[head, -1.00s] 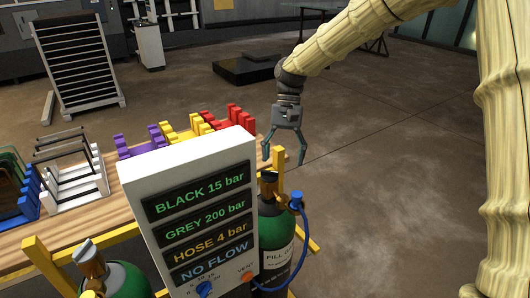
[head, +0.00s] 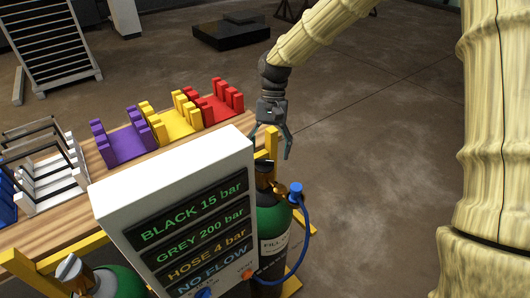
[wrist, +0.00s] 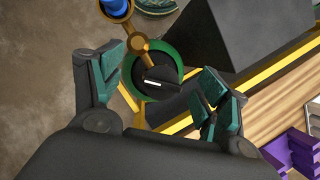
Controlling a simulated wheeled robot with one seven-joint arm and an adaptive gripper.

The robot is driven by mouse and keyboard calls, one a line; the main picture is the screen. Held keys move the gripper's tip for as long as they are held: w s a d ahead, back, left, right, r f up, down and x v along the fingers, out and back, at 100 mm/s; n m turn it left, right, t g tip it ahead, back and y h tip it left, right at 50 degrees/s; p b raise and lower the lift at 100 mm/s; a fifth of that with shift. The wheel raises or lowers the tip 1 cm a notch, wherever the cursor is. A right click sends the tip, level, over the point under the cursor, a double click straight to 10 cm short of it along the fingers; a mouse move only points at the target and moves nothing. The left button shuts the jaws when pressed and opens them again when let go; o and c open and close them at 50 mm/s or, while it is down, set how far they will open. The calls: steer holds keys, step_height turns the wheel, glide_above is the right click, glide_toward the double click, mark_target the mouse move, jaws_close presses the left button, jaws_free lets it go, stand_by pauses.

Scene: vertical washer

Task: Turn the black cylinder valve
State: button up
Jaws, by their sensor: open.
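The black valve (head: 263,167) is a round knob on top of a green-shouldered cylinder (head: 272,218) behind the panel's right side. In the wrist view the black knob (wrist: 158,82) has a ridge with a white mark lying roughly level, ringed by the green shoulder. My gripper (head: 271,149) is open above the valve, pointing down. In the wrist view, its fingers (wrist: 163,64) stand to the left and right of the knob, with clear gaps; I cannot tell its height above it. The panel (head: 180,188) reads BLACK 15 bar, GREY 200 bar, HOSE 4 bar and NO FLOW.
A brass fitting with a blue cap (head: 295,188) and blue hose sits right of the valve. A second cylinder with a grey valve (head: 68,268) is at lower left. A wooden bench (head: 95,158) with coloured racks lies behind the panel. A yellow frame (head: 272,143) rises by the gripper. Right floor is clear.

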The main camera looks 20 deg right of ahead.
mark_target(265, 161)
steer(key=w+f, duration=0.2)
steer(key=f, duration=0.1)
steer(key=w+f, duration=0.1)
steer(key=f, duration=0.1)
steer(key=shift+a+p, duration=0.35)
steer(key=shift+a, duration=0.05)
steer(key=shift+w+f, duration=0.1)
steer(key=shift+w, duration=0.2)
steer(key=shift+s+r, duration=0.2)
steer(key=shift+s, duration=0.2)
steer(key=shift+s+r, duration=0.35)
steer(key=shift+s, duration=0.3)
steer(key=shift+s+r, duration=0.3)
steer(key=shift+s, duration=0.3)
steer(key=c, duration=0.7)
steer(key=shift+w+a+f, duration=0.1)
steer(key=shift+w+f, duration=0.05)
steer(key=shift+w, duration=0.1)
steer(key=c, duration=0.3)
steer(key=shift+w+f, duration=0.25)
steer(key=shift+w, duration=0.15)
steer(key=shift+w+d+f, duration=0.1)
steer(key=shift+d+f, duration=0.05)
steer(key=shift+d, duration=0.05)
steer(key=shift+a, duration=0.1)
